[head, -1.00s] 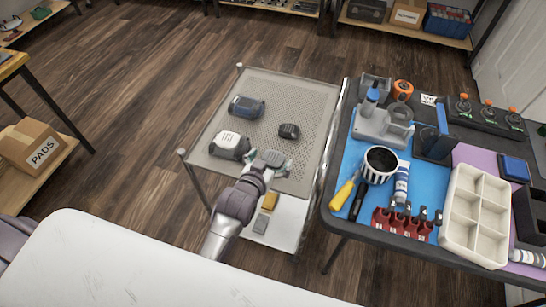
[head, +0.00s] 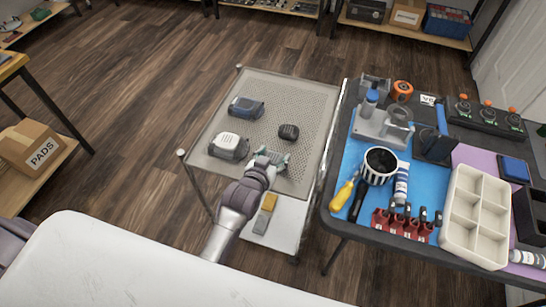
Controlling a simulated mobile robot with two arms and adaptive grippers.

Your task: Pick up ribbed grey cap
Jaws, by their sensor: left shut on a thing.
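My left gripper (head: 272,158) reaches over the near right part of the perforated top shelf of a cart. Its jaws are shut on a small grey piece (head: 281,162), which looks like the ribbed grey cap. The fingers hide most of it, so its ribs cannot be made out, nor whether it still touches the shelf. My right gripper is not in view.
On the cart shelf (head: 310,100) stand a dark ribbed piece (head: 288,132), a white-topped piece (head: 229,146) and a blue-black piece (head: 246,107). A crowded dark table (head: 350,230) stands close on the right. A white surface (head: 130,270) lies in front.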

